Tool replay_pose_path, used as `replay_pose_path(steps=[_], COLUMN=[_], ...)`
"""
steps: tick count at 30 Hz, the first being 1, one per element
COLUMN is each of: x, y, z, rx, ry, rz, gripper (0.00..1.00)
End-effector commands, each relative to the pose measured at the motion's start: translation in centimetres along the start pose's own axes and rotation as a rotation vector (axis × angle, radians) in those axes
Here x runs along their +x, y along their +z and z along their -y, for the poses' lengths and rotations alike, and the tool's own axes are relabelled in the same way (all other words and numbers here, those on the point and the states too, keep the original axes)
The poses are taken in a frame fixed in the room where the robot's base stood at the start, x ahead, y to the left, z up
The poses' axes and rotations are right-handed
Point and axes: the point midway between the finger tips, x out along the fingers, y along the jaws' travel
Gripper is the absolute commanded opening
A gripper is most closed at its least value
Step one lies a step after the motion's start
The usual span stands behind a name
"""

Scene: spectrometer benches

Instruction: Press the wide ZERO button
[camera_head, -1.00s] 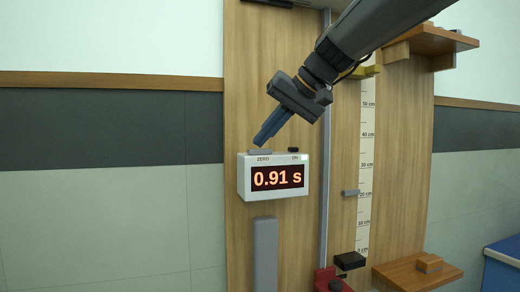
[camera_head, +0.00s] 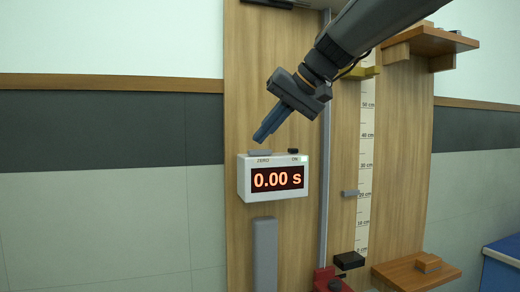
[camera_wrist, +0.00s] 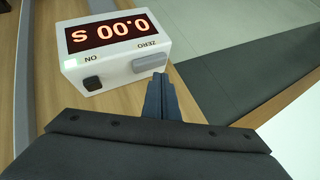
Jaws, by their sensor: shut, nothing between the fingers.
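The white timer box (camera_head: 243,180) is mounted on the wooden board, and its red display (camera_head: 277,179) reads 0.00 s. The wide grey ZERO button (camera_head: 259,152) sits on its top at the left, above the ZERO label. The button also shows in the wrist view (camera_wrist: 150,62). A small black button (camera_head: 293,150) and a lit green spot lie by the ON label. My gripper (camera_head: 261,138) is shut and empty, its fingertips just above the ZERO button. In the wrist view the fingertips (camera_wrist: 159,78) appear close to the button; whether they touch it I cannot tell.
A vertical metal rail (camera_head: 325,170) and a centimetre scale (camera_head: 366,150) stand right of the timer. A grey padded bar (camera_head: 265,250) is below it. A wooden shelf (camera_head: 415,272) juts out at the lower right. The wall to the left is clear.

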Motion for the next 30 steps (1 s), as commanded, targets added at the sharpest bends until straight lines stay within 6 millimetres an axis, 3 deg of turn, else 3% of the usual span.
replay_pose_path(steps=[19,30], x=[-3.9,-4.1], y=[-2.8,-3.0], z=[2.8,3.0], rx=[0.0,0.0], ry=[0.0,0.0], rz=[0.0,0.0], gripper=[0.0,0.0])
